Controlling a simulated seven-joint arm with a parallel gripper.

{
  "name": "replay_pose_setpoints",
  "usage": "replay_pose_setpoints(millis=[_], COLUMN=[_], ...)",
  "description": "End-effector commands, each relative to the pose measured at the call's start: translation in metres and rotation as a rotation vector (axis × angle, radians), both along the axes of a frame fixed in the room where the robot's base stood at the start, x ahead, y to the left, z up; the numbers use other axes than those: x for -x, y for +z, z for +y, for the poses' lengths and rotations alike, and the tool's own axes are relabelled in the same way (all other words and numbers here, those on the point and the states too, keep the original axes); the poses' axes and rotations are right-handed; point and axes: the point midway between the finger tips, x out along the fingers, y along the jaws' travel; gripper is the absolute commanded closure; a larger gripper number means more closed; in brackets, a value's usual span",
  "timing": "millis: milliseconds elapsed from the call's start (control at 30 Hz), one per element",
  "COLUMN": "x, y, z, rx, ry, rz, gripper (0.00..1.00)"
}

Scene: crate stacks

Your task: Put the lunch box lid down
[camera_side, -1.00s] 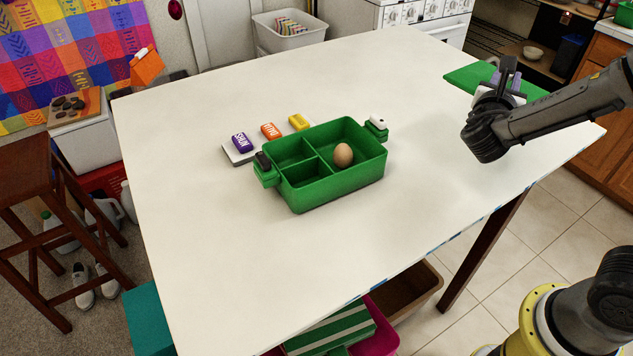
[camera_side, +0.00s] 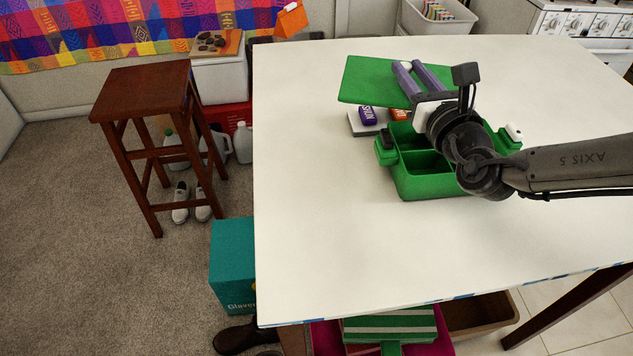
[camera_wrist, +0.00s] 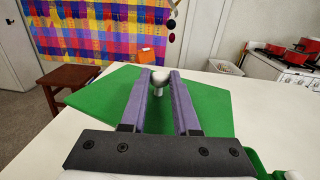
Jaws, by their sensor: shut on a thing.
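The lunch box lid (camera_side: 365,82) is a flat green panel with a white knob. My gripper (camera_side: 407,70), with purple fingers, is shut on the knob and holds the lid in the air, over or just behind the box's far side. In the wrist view the knob sits between the fingertips (camera_wrist: 160,78), with the lid (camera_wrist: 95,100) spread out below. The green lunch box (camera_side: 428,188) stands open on the table. Its left compartments show; my wrist hides its right part, and the egg seen earlier is hidden.
Behind the box, a purple bar (camera_side: 367,116) and an orange bar (camera_side: 399,114) lie on or by a grey tray (camera_side: 358,127). A white latch (camera_side: 514,132) is at the box's right end. The white table (camera_side: 330,230) is clear at front and left.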

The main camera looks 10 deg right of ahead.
Motion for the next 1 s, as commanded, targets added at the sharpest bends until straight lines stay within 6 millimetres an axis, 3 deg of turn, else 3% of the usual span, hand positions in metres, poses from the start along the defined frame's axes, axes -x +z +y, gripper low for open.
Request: replay_pose_setpoints(millis=[33,200,400,567,833,1000], x=[0.007,0.033,0.063,0.075,0.077,0.076], y=[-0.004,-0.016,-0.033,-0.040,-0.085,-0.100], z=[0.027,0.097,0.143,0.156,0.158,0.158], rx=[0.001,0.000,0.000,-0.001,0.003,0.000], ry=[0.055,0.194,0.282,0.310,0.314,0.313], rz=[0.001,0.001,0.001,-0.001,0.002,-0.001], gripper=[1.00,1.00,1.00,1.00,1.00,1.00])
